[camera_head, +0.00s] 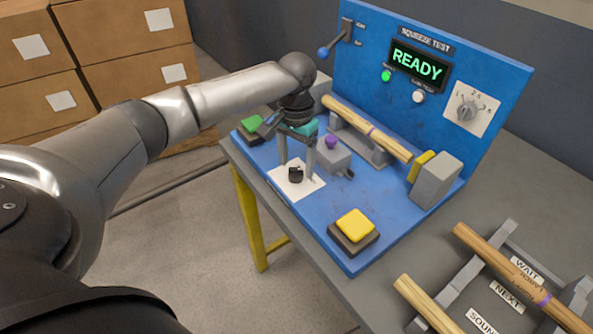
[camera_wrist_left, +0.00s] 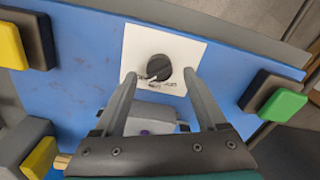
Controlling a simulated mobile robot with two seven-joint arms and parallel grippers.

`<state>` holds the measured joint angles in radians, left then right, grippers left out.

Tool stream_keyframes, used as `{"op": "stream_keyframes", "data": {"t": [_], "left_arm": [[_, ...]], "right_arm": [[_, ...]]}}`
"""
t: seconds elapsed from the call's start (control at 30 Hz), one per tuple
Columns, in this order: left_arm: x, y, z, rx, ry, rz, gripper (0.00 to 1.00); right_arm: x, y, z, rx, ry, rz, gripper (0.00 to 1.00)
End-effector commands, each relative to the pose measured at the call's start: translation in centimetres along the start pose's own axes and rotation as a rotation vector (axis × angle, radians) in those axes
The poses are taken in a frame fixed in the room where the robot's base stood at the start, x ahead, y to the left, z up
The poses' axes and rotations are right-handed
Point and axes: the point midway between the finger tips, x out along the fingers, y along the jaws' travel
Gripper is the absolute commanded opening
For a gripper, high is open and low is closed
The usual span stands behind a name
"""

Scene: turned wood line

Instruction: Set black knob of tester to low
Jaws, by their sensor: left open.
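The black knob (camera_head: 295,174) sits on a white plate (camera_head: 288,189) on the blue tester base, near its front left edge. My left gripper (camera_head: 296,171) reaches down over it, open, with one finger toward each side of the knob. In the left wrist view the knob (camera_wrist_left: 159,66) lies between and just beyond the fingertips (camera_wrist_left: 160,77), with gaps showing on both sides. Marks beside the knob are too small to read, and I cannot tell which setting it points to. My right gripper is not in view.
The tester's back panel (camera_head: 430,120) shows READY, a blue-tipped lever (camera_head: 335,40) and a grey dial (camera_head: 467,108). A purple-topped grey block (camera_head: 332,155) stands close behind my gripper. A wooden handle (camera_head: 365,128), yellow button (camera_head: 355,224) and green button (camera_head: 251,124) are nearby.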

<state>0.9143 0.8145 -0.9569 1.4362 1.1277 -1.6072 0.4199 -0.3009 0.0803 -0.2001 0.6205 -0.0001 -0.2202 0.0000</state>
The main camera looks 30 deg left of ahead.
Motion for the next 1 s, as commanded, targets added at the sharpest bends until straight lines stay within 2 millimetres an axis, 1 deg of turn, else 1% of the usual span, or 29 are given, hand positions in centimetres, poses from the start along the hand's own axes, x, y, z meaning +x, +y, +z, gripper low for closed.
{"op": "stream_keyframes", "data": {"t": [0.03,0.2,0.5,1.0], "left_arm": [[0.8,0.0,0.0,0.000,-0.002,0.000,0.74],[1.9,0.0,0.0,0.001,-0.001,0.000,0.74],[2.0,0.0,0.0,0.001,0.000,0.000,0.74],[2.0,0.0,0.0,0.001,0.000,0.000,0.17]], "right_arm": [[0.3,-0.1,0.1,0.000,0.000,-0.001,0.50],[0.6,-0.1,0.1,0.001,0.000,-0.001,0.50],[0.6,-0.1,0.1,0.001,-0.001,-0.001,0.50],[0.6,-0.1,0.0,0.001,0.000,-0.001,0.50]]}}
